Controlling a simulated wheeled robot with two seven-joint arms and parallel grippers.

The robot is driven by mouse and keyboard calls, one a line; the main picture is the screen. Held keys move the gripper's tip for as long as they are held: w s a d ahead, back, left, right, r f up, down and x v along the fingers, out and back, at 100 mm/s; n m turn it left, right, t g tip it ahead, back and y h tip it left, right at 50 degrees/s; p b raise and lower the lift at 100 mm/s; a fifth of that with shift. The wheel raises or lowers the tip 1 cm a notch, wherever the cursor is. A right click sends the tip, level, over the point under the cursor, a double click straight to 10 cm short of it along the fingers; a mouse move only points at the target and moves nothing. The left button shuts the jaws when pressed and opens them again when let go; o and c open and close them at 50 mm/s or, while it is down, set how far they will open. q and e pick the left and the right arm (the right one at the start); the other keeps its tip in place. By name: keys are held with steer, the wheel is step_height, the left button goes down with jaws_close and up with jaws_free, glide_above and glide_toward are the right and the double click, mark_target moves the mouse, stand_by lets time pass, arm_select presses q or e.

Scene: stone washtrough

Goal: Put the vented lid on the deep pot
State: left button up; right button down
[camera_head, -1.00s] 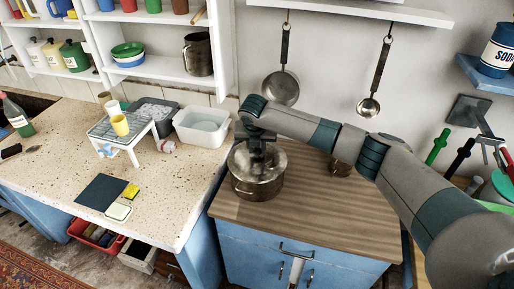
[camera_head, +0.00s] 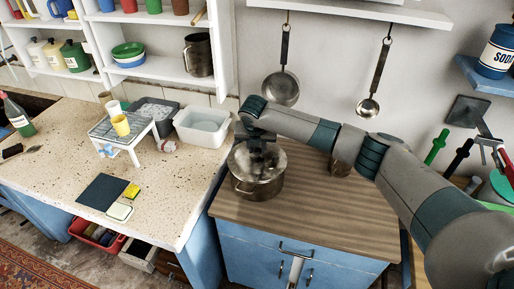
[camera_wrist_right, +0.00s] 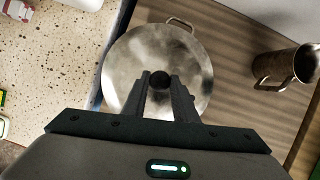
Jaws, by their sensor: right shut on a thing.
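The deep pot (camera_head: 262,189) is a round metal pot with side handles, standing on the wooden top of the blue cabinet. The round metal lid (camera_wrist_right: 190,60) covers the pot's mouth in the right wrist view, and a pot handle (camera_wrist_right: 180,21) sticks out beyond it. My right gripper (camera_head: 258,160) comes down from above at the lid's middle. In the right wrist view its fingers (camera_wrist_right: 160,84) are shut on the lid's dark knob (camera_wrist_right: 160,78). I cannot tell whether the lid rests fully on the rim, and I cannot make out its vent. My left gripper is not in view.
A metal mug (camera_wrist_right: 285,70) stands right of the pot, mostly behind my right arm in the head view. A white basin (camera_head: 201,126) stands on the speckled counter to the left. A pan (camera_head: 281,88) and a ladle (camera_head: 369,105) hang behind. The wooden top's front is clear.

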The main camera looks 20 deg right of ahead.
steer(key=shift+f, duration=0.15)
stand_by(0.7)
steer(key=c, duration=0.9)
jaws_free()
steer(key=shift+p, duration=0.4)
steer(key=shift+r+p, duration=2.35)
steer(key=shift+r, duration=1.2)
